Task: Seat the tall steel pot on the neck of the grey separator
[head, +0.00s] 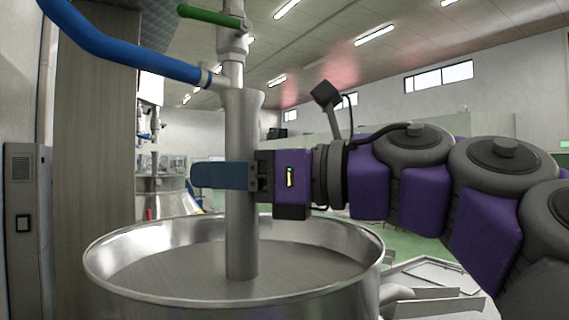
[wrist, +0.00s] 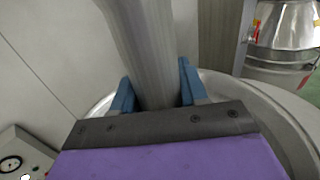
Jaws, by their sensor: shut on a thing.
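The tall steel pot (head: 242,125) is a slim upright cylinder with a flared top, in the middle of the head view. My gripper (head: 225,175) comes from the right, its blue fingers shut around the pot at mid-height. The wrist view shows a finger on each side of the pot (wrist: 150,50). The pot's lower end is inside the rim of a wide steel vessel (head: 100,262); whether it touches the floor there I cannot tell. No neck shows under the pot. A conical steel machine (head: 163,188) stands behind at left; I cannot tell which is the separator.
A pipe with a green-handled valve (head: 212,17) and a blue hose (head: 130,48) is right above the pot's top. A tall grey panel (head: 95,180) stands at left. A pale metal structure (head: 435,282) is right of the vessel. A gauge box (wrist: 15,160) shows in the wrist view.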

